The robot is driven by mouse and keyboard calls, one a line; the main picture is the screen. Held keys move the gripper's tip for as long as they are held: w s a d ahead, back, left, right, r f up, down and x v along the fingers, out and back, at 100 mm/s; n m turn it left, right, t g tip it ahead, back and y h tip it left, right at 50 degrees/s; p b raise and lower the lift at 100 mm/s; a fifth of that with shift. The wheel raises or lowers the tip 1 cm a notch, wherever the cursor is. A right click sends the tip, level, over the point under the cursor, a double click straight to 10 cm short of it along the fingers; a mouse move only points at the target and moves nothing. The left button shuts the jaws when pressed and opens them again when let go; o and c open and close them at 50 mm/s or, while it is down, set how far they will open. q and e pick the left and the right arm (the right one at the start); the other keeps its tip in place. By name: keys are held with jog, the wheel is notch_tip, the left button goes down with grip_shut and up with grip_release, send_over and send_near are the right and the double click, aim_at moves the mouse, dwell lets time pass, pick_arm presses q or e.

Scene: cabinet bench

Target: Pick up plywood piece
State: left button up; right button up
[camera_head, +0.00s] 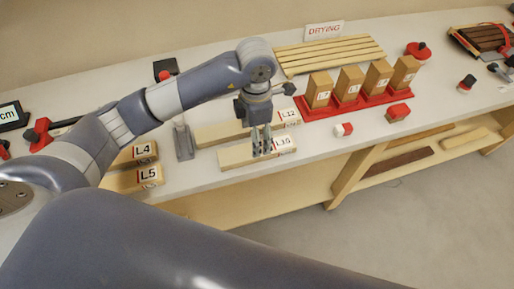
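Light wooden pieces with white labels lie on the bench. The piece marked L10 (234,155) lies near the front edge, with the L12 piece (222,132) just behind it. The pieces marked L4 (122,160) and L5 (121,181) lie to the left, partly behind my arm. Which one is the plywood piece I cannot tell from looks. My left gripper (262,148) points down at the L10 piece, its fingers beside its label and overlapping it in the picture. A gap shows between the fingers; whether they touch the wood is unclear. My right gripper is out of view.
A grey metal stand (183,141) is left of the L10 piece. Upright wooden blocks stand on a red base (345,107) to the right, with a slatted drying rack (330,54) behind. Small red and white items (344,129) sit near the front edge. The bench front is clear between them.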

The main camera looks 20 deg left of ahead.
pick_arm(q)
notch_tip(320, 180, down, 5)
jog(key=p, duration=0.2)
jog(key=shift+s+d+f+p, duration=0.1)
jog(key=shift+d+f+p, duration=0.05)
jog(key=shift+p, duration=0.15)
jog(key=shift+f, duration=0.25)
jog(key=c, duration=1.3)
